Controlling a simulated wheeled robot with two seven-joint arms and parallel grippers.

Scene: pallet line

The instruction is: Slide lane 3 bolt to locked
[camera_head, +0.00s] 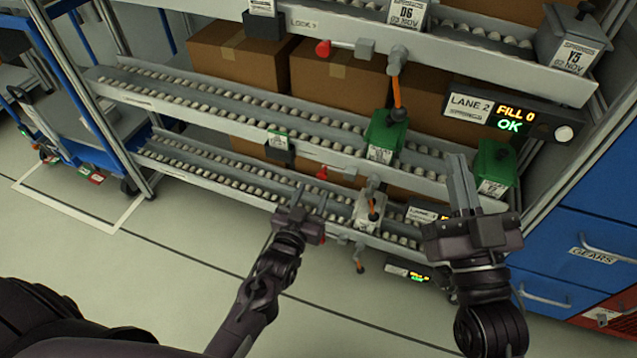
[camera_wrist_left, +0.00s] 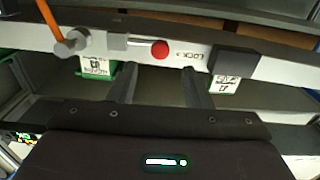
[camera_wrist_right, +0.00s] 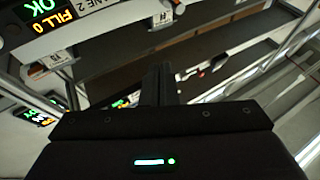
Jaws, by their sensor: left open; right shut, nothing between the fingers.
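The lane 3 bolt cannot be singled out with certainty. In the left wrist view a red bolt knob (camera_wrist_left: 160,49) sits on a grey rail beside a LOCK label (camera_wrist_left: 192,55) whose number I cannot read; its bracket (camera_wrist_left: 116,43) is to its left. My left gripper (camera_head: 311,198) is open in front of the lower rails; its fingers (camera_wrist_left: 163,88) show apart below the knob, with nothing between them. In the head view a red knob (camera_head: 322,173) shows on the middle rail. My right gripper (camera_head: 461,182) is shut and empty, right of the levers.
A LANE 2 display (camera_head: 497,113) reads FILL 0 OK. Orange levers, one at the upper rail (camera_head: 396,92), hang from the rails. Green boxes (camera_head: 385,134) stand on the rollers, with cardboard boxes (camera_head: 238,54) behind. Blue drawers (camera_head: 585,205) stand right; the floor in front is clear.

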